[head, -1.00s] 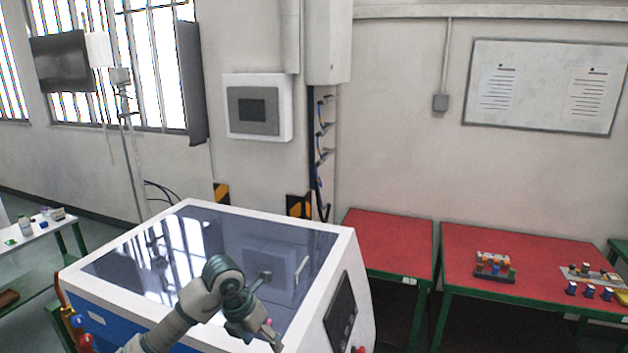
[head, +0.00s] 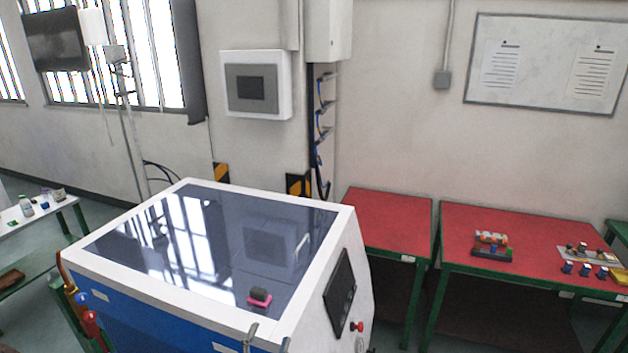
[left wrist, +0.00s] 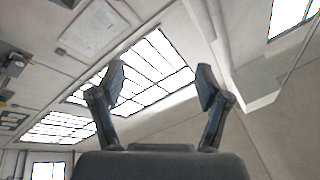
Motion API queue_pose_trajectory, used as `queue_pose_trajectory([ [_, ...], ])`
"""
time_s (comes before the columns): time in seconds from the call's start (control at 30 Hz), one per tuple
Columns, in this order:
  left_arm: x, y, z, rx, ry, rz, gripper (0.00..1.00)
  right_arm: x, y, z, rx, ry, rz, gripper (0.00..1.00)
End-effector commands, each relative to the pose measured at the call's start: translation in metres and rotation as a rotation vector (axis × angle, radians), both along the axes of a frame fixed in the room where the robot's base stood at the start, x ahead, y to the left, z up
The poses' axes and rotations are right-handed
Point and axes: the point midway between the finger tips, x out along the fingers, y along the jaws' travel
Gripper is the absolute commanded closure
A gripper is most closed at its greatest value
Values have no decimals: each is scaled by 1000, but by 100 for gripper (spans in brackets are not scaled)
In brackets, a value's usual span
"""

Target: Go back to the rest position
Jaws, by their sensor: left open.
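My left gripper (head: 267,341) shows only as two dark fingertips at the bottom edge of the head view, in front of the machine's near edge. In the left wrist view its two fingers (left wrist: 160,84) are spread wide with nothing between them. They point up toward windows and wall. The rest of my left arm is out of the head view. My right gripper is not in view. A small pink and black object (head: 259,297) lies on the dark glass top of the white and blue machine (head: 345,230), beyond the left fingertips and apart from them.
The machine has a handle (head: 301,246), a side screen (head: 340,292) and a red button (head: 358,326). A white table (head: 45,215) with small items stands at the left.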

Motion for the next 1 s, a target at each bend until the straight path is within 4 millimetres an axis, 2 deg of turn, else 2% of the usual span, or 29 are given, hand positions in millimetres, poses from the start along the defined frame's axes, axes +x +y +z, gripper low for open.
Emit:
queue_pose_trajectory([
  [0.03, -6, 21, -38, -60, 150, 69, 24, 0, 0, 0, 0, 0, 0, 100],
  [0.13, -29, 57, -111, -144, 443, 188, 24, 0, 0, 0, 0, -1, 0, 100],
  [0.2, -56, 75, -160, -185, 644, 256, 24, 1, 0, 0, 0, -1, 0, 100],
  [0.3, -103, 93, -218, -222, 903, 328, 24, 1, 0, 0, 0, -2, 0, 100],
  [0.33, -117, 95, -231, -229, 969, 342, 24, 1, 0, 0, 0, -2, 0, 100],
  [0.4, -148, 101, -256, -240, 1105, 370, 24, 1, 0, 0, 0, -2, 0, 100],
  [0.5, -190, 105, -282, -247, 1268, 397, 24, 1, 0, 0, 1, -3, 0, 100],
  [0.63, -239, 108, -304, -248, 1448, 417, 24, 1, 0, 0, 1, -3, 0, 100],
  [0.8, -299, 108, -320, -242, 1654, 428, 24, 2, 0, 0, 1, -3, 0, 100],
  [0.83, -303, 108, -326, -239, 1676, 429, 24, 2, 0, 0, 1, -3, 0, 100],
  [1.0, -288, 106, -385, -231, 1689, 433, 24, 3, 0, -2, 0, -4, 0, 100],
])
